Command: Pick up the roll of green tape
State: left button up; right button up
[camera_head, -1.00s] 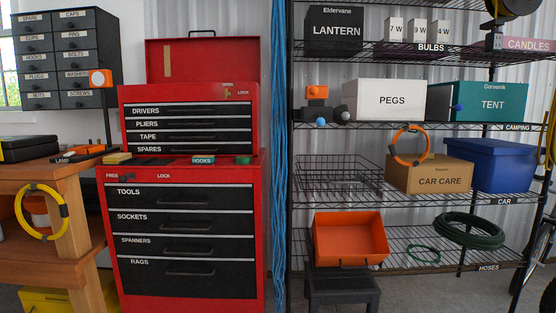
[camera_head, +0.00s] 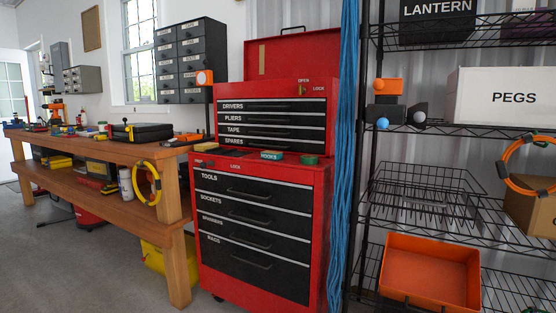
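A small green roll (camera_head: 309,160), which looks like the roll of green tape, lies on the ledge of the red tool chest (camera_head: 322,190), near its right end. It is small in the picture, and I cannot make out its core. A blue item labelled HOOKS (camera_head: 271,155) lies to its left on the same ledge. Neither of my grippers is in view.
A wooden workbench (camera_head: 178,190) with tools and a black case (camera_head: 140,133) stands at the left. A yellow bin (camera_head: 157,258) sits low beside it. Wire shelves with an orange bin (camera_head: 430,275) stand at the right. The grey floor (camera_head: 90,265) at front left is clear.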

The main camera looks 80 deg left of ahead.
aim_at(308, 159)
jog(key=u, duration=0.9)
jog(key=i, duration=0.8)
jog(key=u, duration=0.75)
